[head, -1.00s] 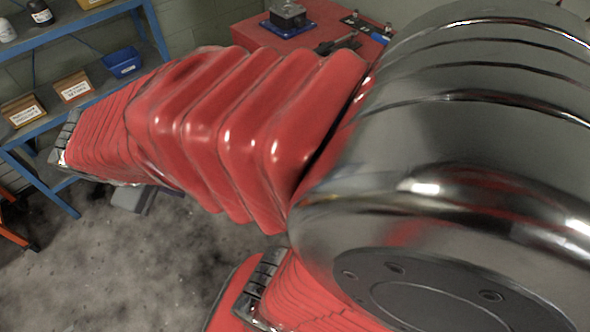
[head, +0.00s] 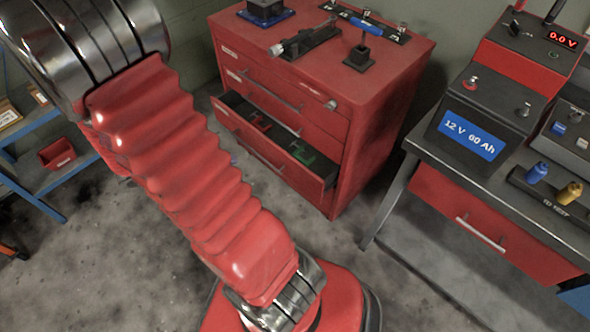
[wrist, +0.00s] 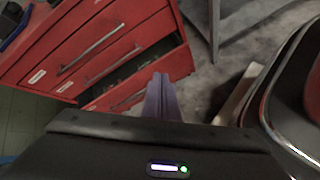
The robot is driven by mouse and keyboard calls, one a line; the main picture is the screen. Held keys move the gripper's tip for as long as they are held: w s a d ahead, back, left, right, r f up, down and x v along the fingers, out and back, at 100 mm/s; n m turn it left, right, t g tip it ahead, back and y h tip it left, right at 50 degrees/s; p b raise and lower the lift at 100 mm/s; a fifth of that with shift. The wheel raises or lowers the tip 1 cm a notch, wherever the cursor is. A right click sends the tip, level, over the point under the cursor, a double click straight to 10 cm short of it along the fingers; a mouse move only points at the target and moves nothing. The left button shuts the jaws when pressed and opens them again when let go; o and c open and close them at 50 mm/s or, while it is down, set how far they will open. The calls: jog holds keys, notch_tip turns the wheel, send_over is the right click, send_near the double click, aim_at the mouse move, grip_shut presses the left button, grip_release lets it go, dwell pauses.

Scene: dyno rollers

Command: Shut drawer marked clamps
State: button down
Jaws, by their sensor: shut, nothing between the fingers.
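The red tool cabinet (head: 345,120) stands at the top middle of the head view. Its third drawer (head: 268,163) is pulled partly out, and red and green clamps (head: 303,153) lie inside. The drawer's label is too small to read. In the wrist view the open drawer (wrist: 130,92) shows at a tilt, with its front end beside the fingers. My gripper (wrist: 164,92) is shut and empty, pointing toward the cabinet's lower part. I cannot tell whether the fingers touch the drawer. The gripper is not visible in the head view.
A workbench (head: 450,150) with a 12 V battery unit (head: 485,125) and a closed red drawer (head: 480,225) stands at the right. Blue shelving with a red bin (head: 57,154) is at the left. Tools (head: 305,40) lie on the cabinet top. Floor (head: 400,275) is clear between cabinet and bench.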

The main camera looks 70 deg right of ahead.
jog(key=s+d+f+n, duration=0.2)
jog(key=s+f, duration=0.1)
jog(key=f, duration=0.4)
jog(key=s+d+f+n+h, duration=0.1)
jog(key=s+d+f+n, duration=0.2)
jog(key=f, duration=0.5)
jog(key=s+d+f+n, duration=0.2)
jog(key=s+f+n, duration=0.1)
jog(key=f, duration=0.5)
jog(key=shift+d+h, duration=0.35)
jog(key=shift+h, duration=0.05)
jog(key=shift+d, duration=0.1)
send_near(304, 171)
jog(key=f+x, duration=0.1)
jog(key=x, duration=0.4)
jog(key=shift+s+d+r, duration=0.1)
jog(key=shift+s+d, duration=0.05)
jog(key=shift+d, duration=0.25)
jog(key=shift+d, duration=0.1)
